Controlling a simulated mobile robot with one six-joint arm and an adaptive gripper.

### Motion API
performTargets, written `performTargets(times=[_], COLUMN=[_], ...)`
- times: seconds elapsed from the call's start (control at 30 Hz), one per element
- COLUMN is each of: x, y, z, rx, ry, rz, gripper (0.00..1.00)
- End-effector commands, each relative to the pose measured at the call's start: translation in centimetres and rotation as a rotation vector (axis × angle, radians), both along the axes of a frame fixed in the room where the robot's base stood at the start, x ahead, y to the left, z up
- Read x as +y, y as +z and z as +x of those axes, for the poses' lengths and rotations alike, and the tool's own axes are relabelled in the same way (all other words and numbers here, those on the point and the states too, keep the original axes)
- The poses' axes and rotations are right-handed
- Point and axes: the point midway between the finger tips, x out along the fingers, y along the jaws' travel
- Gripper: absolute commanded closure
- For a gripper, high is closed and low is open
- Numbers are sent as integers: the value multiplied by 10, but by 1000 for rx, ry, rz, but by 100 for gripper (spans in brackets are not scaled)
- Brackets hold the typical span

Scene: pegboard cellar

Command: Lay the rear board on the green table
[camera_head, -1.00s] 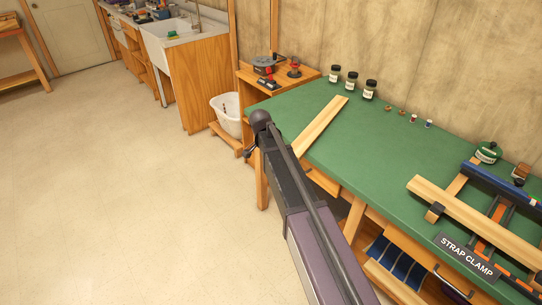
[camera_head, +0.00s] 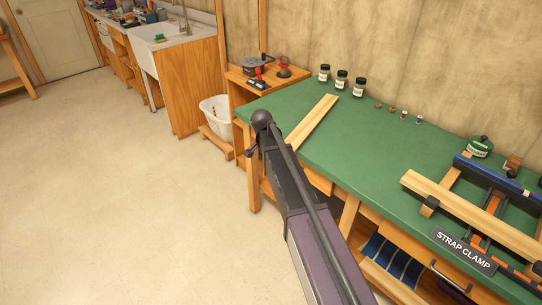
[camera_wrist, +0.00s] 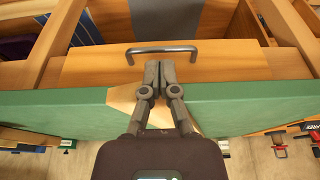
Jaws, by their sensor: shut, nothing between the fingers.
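A pale board (camera_head: 313,121) lies flat on the left part of the green table (camera_head: 350,150). Its near end is hidden behind my arm in the head view. In the wrist view a pale wooden surface (camera_wrist: 124,98), likely this board, shows beside and behind my gripper on the green top. My gripper (camera_wrist: 153,68) is shut and empty, its tips overlapping the front edge and drawer area in the picture. I cannot tell its height above the board. Another long board (camera_head: 475,217) rests in the strap clamp at the right. I cannot tell which board is called rear.
Several jars (camera_head: 342,80) and small items line the table's back. The strap clamp (camera_head: 465,250) fills the right end. A drawer handle (camera_wrist: 160,50) juts below the front edge. A white tub (camera_head: 215,116) and sink (camera_head: 150,50) stand left. The table's middle is clear.

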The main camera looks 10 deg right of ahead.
Motion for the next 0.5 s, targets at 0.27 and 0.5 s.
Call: performTargets(times=[0.27,0.5], x=[-2,-27], y=[0,0], z=[2,21], rx=[0,0], ry=[0,-2], rz=[0,0], gripper=[100,100])
